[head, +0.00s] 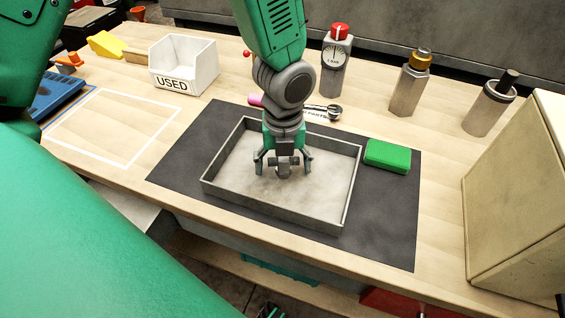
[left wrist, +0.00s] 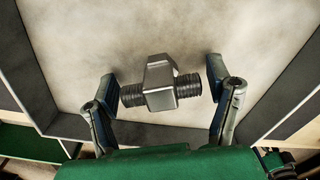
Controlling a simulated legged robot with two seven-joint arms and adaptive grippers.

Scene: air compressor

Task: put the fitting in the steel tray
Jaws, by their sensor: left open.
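The fitting (left wrist: 160,88) is a grey metal piece with a blocky middle and dark threaded ends. In the left wrist view it lies between my left gripper's spread fingers (left wrist: 164,98), with a gap at each side. My left gripper (head: 283,163) points down over the tray, open. The fitting's upper part is partly hidden by the gripper in the head view. My right gripper is not seen.
The tray stands on a dark mat (head: 395,215). A green block (head: 387,156) sits right of the tray. A wrench (head: 322,112) lies behind it. A white bin marked USED (head: 172,83), several bottles and a beige box (head: 520,200) stand around.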

